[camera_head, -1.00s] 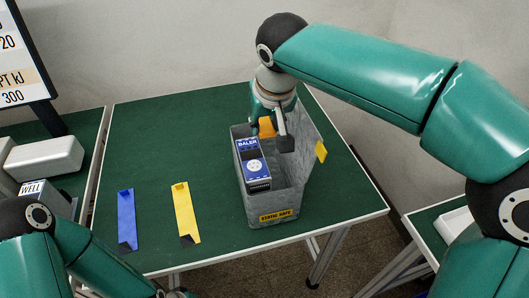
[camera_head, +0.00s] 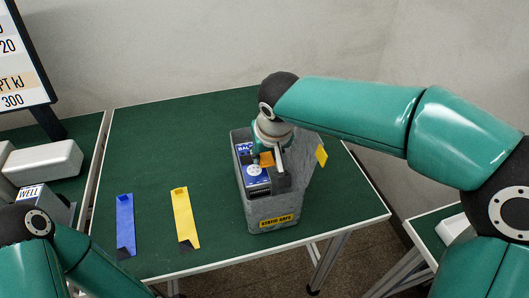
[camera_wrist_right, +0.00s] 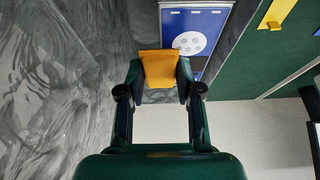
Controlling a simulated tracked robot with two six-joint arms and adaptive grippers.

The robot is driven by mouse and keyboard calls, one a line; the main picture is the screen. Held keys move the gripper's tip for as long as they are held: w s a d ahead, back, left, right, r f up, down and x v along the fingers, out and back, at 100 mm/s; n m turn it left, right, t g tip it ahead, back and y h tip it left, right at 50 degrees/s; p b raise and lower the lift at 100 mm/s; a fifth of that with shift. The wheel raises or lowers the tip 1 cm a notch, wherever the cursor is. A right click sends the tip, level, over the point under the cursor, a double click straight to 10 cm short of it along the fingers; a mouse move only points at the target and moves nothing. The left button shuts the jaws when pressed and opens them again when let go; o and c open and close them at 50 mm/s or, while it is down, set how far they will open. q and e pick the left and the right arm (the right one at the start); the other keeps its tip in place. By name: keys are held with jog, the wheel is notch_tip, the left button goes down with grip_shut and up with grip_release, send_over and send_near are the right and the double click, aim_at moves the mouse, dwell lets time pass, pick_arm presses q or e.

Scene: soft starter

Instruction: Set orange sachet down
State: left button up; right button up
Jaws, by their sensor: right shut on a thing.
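The orange sachet (camera_head: 267,159) is held between the fingertips of my right gripper (camera_head: 268,165), which reaches down into the open grey bin (camera_head: 270,214) marked "STATIC SAFE". The sachet (camera_wrist_right: 159,69) also shows between the fingers in the right wrist view, in front of a blue-and-white "BALER" soft starter (camera_wrist_right: 194,42). That box (camera_head: 257,178) stands in the bin's left side. My right gripper partly covers it in the head view. Whether the sachet touches the bin floor cannot be told. My left arm shows at the lower left, but its fingers are not in view.
A blue strip (camera_head: 125,225) and a yellow strip (camera_head: 186,217) lie on the green table (camera_head: 150,150) left of the bin. A yellow tab (camera_head: 321,155) sticks out at the bin's right wall. A side table with pale boxes (camera_head: 45,160) stands at the left.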

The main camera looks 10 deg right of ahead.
jog(key=shift+f, duration=0.35)
jog(key=o, duration=0.9)
jog(key=shift+r, duration=0.1)
jog(key=shift+r+p, duration=0.5)
jog(key=shift+r, duration=0.15)
jog(key=v, duration=1.1)
jog(key=shift+s+r, duration=0.15)
jog(key=shift+r, duration=0.05)
